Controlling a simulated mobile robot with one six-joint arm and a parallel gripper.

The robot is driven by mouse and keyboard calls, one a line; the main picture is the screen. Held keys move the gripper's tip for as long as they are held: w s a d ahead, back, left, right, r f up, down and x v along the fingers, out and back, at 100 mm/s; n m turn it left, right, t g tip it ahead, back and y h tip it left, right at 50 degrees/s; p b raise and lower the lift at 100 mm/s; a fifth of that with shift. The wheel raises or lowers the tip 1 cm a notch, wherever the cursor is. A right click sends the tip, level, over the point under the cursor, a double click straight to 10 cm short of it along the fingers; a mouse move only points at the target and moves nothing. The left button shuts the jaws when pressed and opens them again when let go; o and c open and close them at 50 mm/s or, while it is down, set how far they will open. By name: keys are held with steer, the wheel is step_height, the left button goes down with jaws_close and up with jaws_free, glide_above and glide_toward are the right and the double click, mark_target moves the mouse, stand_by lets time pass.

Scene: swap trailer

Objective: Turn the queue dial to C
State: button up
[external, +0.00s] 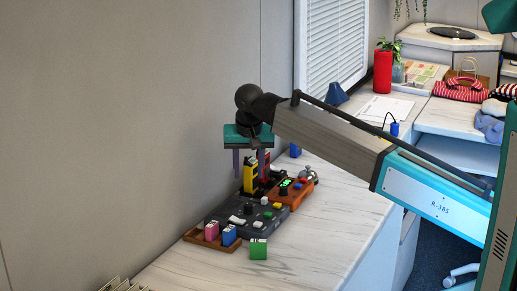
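My gripper (249,172) points down over the back of a dark grey control panel (225,212) on the counter. Its two fingers are spread apart. An upright yellow block (250,175) and a red block (265,169) stand just at the fingers; I cannot tell whether any finger touches them. The panel carries white levers and small coloured buttons. An orange-brown box (294,198) beside it has a lit green display and a dark knob (283,190). I cannot tell which control is the queue dial, and no letter C is readable.
A brown tray (196,239) holds a pink block (211,231) and a blue block (229,235). A green block (258,249) stands on the counter in front. A wall runs along the left.

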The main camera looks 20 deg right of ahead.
mark_target(249, 205)
stand_by(0.5)
steer(key=d+n+y, duration=0.1)
steer(key=n, duration=0.1)
steer(key=d+n+y+p, duration=0.1)
steer(key=n, duration=0.2)
steer(key=d+n+y+p, duration=0.1)
steer(key=d+n, duration=0.1)
steer(key=shift+w+n, duration=0.1)
steer(key=shift+n, duration=0.3)
stand_by(0.4)
steer(key=shift+p+x, duration=1.45)
steer(key=shift+x, duration=5.45)
